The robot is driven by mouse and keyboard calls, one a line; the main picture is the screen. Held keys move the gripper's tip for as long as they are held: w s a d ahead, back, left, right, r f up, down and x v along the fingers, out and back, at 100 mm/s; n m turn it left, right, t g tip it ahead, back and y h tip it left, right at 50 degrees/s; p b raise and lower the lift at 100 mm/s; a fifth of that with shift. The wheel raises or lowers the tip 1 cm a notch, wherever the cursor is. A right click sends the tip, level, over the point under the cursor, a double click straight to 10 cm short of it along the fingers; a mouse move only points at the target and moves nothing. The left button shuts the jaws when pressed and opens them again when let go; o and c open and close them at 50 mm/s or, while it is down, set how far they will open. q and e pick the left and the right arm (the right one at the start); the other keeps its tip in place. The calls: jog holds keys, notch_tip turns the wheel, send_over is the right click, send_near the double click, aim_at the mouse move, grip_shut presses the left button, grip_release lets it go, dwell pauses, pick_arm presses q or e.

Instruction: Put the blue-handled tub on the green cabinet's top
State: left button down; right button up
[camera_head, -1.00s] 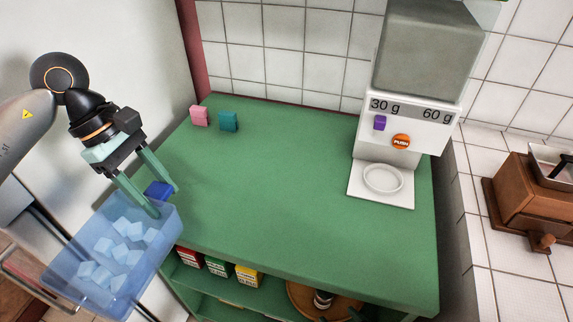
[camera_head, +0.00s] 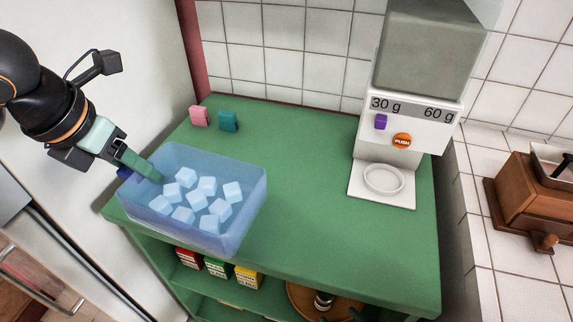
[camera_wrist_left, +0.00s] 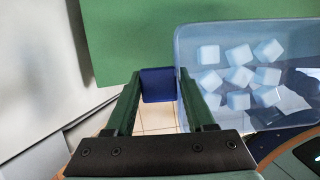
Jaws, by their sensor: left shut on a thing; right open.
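The tub (camera_head: 240,232) is see-through blue and holds several pale cubes. In the head view it is over the front left part of the green cabinet's top (camera_head: 310,200); I cannot tell if it touches the surface. My left gripper (camera_head: 143,172) is shut on the tub's dark blue handle (camera_head: 125,174) at its left end. The left wrist view shows the handle (camera_wrist_left: 158,85) between the two green fingers, with the tub (camera_wrist_left: 182,60) to the right. My right gripper is not in view.
A white dispenser (camera_head: 408,125) with a round dish stands at the cabinet's right. A pink block (camera_head: 199,116) and a teal block (camera_head: 228,121) stand at the back left. Small boxes (camera_head: 217,266) sit on the shelf below. The top's middle is clear.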

pick_arm(q)
jog(key=shift+r+n, duration=0.2)
jog(key=shift+n, duration=0.2)
jog(key=w+f, duration=0.2)
jog(key=w, duration=0.2)
jog(key=w+a+f, duration=0.1)
jog(key=w+f, duration=0.2)
jog(key=w, duration=0.1)
jog(key=w+f, duration=0.3)
jog(key=w, duration=0.1)
jog(key=shift+w+a+f, duration=0.2)
jog(key=shift+a, duration=0.2)
jog(key=shift+w+f, duration=0.55)
jog(key=shift+f, duration=0.15)
jog(key=shift+w+a+f, duration=0.1)
jog(key=shift+w+f, duration=0.05)
jog(key=shift+f, duration=1.45)
jog(key=shift+f+b, duration=0.2)
jog(key=shift+b, duration=0.1)
jog(key=shift+c, duration=1.3)
grip_release()
